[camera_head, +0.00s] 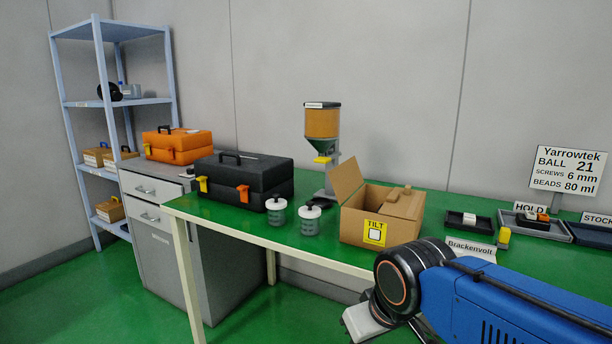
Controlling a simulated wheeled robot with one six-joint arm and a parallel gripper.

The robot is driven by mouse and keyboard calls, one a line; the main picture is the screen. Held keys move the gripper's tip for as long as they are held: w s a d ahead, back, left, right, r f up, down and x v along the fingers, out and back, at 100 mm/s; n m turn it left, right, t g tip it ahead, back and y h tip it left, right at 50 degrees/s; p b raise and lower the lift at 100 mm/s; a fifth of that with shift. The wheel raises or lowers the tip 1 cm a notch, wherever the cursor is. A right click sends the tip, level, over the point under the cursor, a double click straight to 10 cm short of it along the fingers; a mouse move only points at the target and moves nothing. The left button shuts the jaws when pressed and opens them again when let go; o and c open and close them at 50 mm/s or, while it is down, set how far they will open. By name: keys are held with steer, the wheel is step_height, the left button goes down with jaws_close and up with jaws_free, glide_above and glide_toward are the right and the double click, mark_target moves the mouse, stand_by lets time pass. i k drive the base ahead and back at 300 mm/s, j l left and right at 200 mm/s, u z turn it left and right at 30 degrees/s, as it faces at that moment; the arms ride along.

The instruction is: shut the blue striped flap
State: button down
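An open cardboard box (366,228) stands on the green table, with a yellow TILT label (375,233) on its front. One plain brown flap (346,181) stands up and leans outward at its left side. Another brown flap or piece of cardboard (398,203) shows at the right of its top. I see no blue stripes on any flap from here; some faces are hidden. My blue arm reaches in from the lower right, in front of the table. A pale grey part at its end, perhaps my gripper (364,322), is low and near the bottom edge, apart from the box. Its fingers cannot be made out.
Two lidded jars (309,222) and a black toolbox (244,180) stand left of the box. A hopper dispenser (322,130) stands behind. Small trays (468,223) and signs lie to the right. An orange toolbox (178,145) sits on the grey cabinet.

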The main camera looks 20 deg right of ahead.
mark_target(346, 178)
steer(key=i+j, duration=0.4)
steer(key=j, duration=0.15)
steer(key=i+j, duration=0.85)
steer(key=j, duration=0.3)
steer(key=i+j+z, duration=0.2)
steer(key=z, duration=0.15)
steer(key=i+j+z, duration=0.1)
steer(key=j+z, duration=0.25)
steer(key=i+j+z, duration=0.1)
steer(key=j+z, duration=0.25)
steer(key=z, duration=1.2)
